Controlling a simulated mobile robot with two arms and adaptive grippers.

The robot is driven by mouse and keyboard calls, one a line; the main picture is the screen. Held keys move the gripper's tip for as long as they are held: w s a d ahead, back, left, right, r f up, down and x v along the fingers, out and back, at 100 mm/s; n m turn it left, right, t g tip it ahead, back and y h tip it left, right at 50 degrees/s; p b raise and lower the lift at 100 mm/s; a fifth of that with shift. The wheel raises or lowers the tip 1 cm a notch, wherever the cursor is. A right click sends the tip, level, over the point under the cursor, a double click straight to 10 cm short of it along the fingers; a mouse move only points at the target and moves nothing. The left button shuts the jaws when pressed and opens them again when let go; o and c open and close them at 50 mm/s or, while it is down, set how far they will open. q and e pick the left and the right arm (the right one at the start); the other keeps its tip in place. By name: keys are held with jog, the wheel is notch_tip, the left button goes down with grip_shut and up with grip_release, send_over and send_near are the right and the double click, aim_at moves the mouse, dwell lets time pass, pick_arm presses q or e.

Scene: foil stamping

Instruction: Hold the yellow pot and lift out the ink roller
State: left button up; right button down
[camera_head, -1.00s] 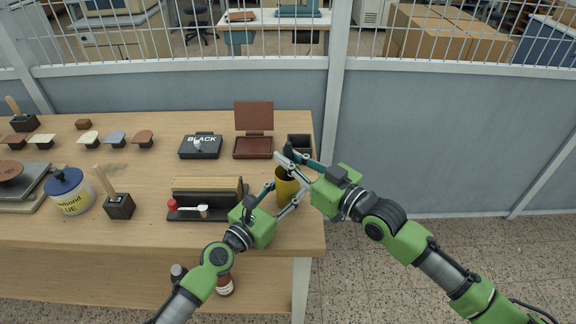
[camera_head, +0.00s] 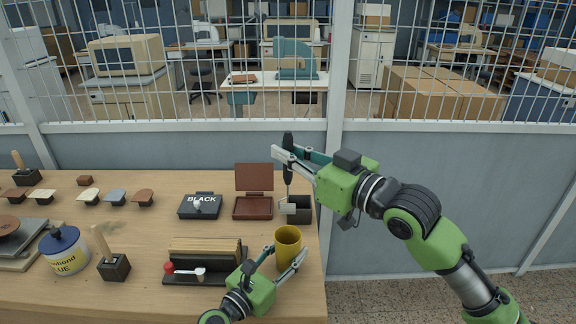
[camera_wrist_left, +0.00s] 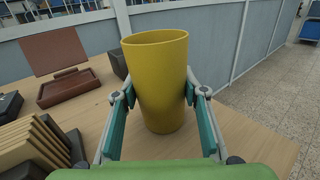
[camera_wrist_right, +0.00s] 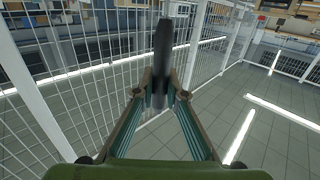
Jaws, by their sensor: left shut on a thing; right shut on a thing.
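The yellow pot (camera_head: 288,247) stands upright on the table near its right edge. My left gripper (camera_head: 283,266) is shut on the pot from both sides; the left wrist view shows the pot (camera_wrist_left: 158,85) between the fingers, its opening empty as far as I can see. My right gripper (camera_head: 287,152) is shut on the dark handle of the ink roller (camera_head: 287,172), held upright above the table behind the pot. The pale roller head hangs at the bottom, in front of a dark box. In the right wrist view the black handle (camera_wrist_right: 161,65) stands between the fingertips.
A dark open box (camera_head: 303,206) stands at the table's back right corner, behind the roller head. A brown hinged pad (camera_head: 253,208) and a black ink pad (camera_head: 200,207) lie left of it. A dark rack (camera_head: 206,262) stands left of the pot.

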pick_arm(q)
jog(key=o, duration=1.2)
jog(key=shift+c, duration=0.2)
